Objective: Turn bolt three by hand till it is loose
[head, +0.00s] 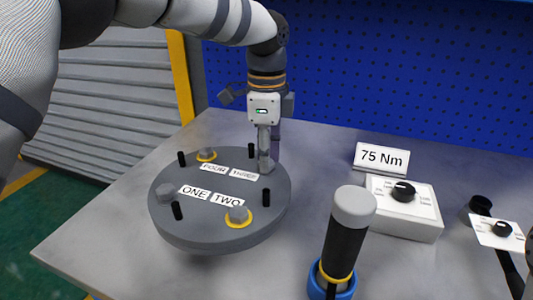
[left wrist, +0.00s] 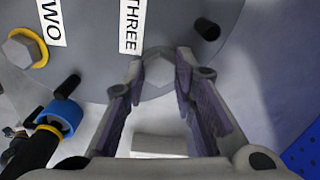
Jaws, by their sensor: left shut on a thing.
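The round grey flange cover (head: 205,222) lies on the table with labels ONE, TWO, THREE and FOUR. My left gripper (head: 265,162) points down at the back right of the cover, beside the label THREE (head: 243,173). In the left wrist view its fingertips are shut on the sides of bolt three (left wrist: 159,75), a grey hex head. No yellow ring shows around it. Bolt one (head: 165,192) has no visible ring. Bolt two (head: 238,213) and bolt four (head: 206,154) have yellow rings. My right gripper is not in view.
Several black pins (head: 266,197) stick up from the cover. A black tool with a grey cap (head: 354,207) stands in a blue ring at the front. A 75 Nm sign (head: 381,159), a white dial box (head: 402,210) and another dialled tool (head: 499,232) are to the right.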

